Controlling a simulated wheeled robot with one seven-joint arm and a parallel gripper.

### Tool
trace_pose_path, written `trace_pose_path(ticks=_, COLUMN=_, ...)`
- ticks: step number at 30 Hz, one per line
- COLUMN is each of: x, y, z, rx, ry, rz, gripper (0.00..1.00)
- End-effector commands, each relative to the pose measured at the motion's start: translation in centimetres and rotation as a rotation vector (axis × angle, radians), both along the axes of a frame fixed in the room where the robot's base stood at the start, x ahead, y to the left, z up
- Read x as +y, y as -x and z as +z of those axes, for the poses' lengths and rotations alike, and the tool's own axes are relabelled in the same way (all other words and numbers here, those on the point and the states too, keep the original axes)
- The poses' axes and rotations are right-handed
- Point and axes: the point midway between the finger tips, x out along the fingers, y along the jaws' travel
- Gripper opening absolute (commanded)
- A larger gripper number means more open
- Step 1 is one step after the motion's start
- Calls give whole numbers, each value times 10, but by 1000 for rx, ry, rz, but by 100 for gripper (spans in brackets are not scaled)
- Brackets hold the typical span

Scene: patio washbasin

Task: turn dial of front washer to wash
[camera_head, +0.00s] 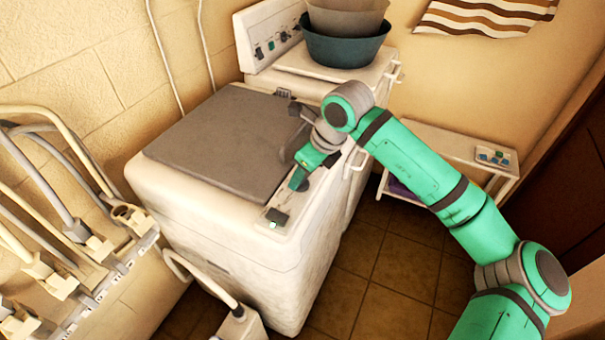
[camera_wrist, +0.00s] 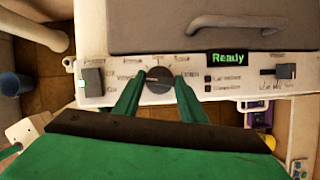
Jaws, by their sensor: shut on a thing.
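The front washer (camera_head: 165,182) is a white, worn machine with a grey lid (camera_head: 225,135). Its control strip runs along the edge nearest my arm. In the wrist view, the round dark dial (camera_wrist: 158,87) sits on the strip with small labels around it. A short pale mark shows on its left side, but its exact setting is hard to read. My gripper (camera_wrist: 159,84) has one green finger on each side of the dial and is shut on it. In the head view, my gripper (camera_head: 299,179) reaches down to the strip and hides the dial.
A display reading "Ready" (camera_wrist: 228,57) is right of the dial. A switch (camera_wrist: 92,80) sits left and a slider (camera_wrist: 285,71) far right. Another white machine (camera_head: 268,40) with a dark basin (camera_head: 343,48) stands behind. Pipes and taps (camera_head: 75,235) crowd the left.

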Motion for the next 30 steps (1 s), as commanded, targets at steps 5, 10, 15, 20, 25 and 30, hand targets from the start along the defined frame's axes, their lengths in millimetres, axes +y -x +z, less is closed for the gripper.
trace_pose_path(ticks=5, x=0, y=0, z=0, rx=2, ry=-1, rz=26, gripper=15)
trace_pose_path(ticks=10, x=0, y=0, z=0, rx=2, ry=0, rz=30, gripper=15)
trace_pose_path(ticks=15, x=0, y=0, z=0, rx=1, ry=0, rz=30, gripper=15)
trace_pose_path(ticks=20, x=0, y=0, z=0, rx=0, ry=0, rz=28, gripper=56)
trace_pose_path(ticks=25, x=0, y=0, z=0, rx=0, ry=0, rz=28, gripper=56)
trace_pose_path(ticks=30, x=-2, y=0, z=4, rx=-1, ry=1, rz=27, gripper=56)
